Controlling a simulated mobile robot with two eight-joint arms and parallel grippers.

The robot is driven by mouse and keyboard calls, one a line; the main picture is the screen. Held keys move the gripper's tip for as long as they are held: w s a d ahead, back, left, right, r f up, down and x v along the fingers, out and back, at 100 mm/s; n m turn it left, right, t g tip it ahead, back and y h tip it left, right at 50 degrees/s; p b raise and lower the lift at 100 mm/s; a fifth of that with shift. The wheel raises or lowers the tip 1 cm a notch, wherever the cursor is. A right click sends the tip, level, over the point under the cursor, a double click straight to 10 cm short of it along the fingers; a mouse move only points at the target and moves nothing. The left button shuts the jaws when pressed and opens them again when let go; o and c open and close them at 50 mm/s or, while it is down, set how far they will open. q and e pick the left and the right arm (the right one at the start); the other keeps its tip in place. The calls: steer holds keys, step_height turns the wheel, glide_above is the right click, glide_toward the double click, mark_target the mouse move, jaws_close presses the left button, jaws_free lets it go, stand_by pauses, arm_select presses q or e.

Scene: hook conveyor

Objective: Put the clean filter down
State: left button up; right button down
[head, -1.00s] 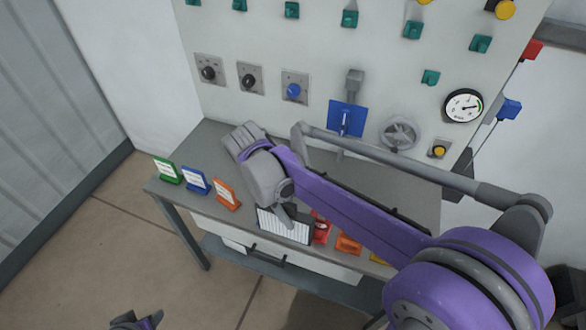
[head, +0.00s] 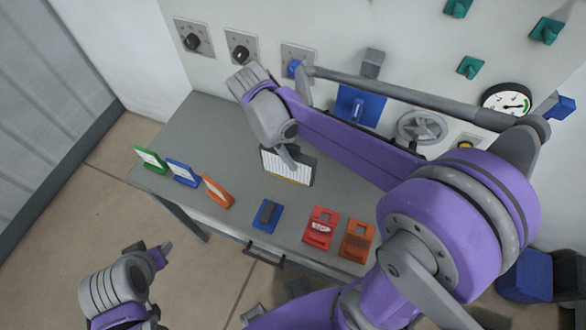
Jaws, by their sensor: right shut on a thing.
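The clean filter (head: 288,166) is a dark-framed panel with white pleats. My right gripper (head: 287,150) is shut on its upper edge and holds it roughly upright over the grey table (head: 150,114). I cannot tell whether its lower edge touches the tabletop. My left gripper (head: 160,255) is at the lower left, over the floor in front of the table and away from the filter. Its fingers are small in the picture, and I cannot tell whether they are open.
Green (head: 150,159), blue (head: 182,173) and orange (head: 217,191) framed cards stand at the table's left. A blue holder (head: 267,215), red tag (head: 320,228) and orange tag (head: 357,240) lie along the front. A panel with knobs and a handwheel (head: 422,127) rises behind.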

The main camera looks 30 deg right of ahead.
mark_target(293, 173)
step_height(293, 173, down, 3)
steer(key=shift+s+a+f, duration=0.1)
steer(key=shift+s, duration=0.05)
steer(key=shift+f, duration=2.35)
steer(key=shift+f, duration=0.1)
steer(key=shift+f+b, duration=0.15)
steer(key=shift+b, duration=0.2)
steer(key=c, duration=0.7)
jaws_free()
steer(key=shift+o, duration=0.2)
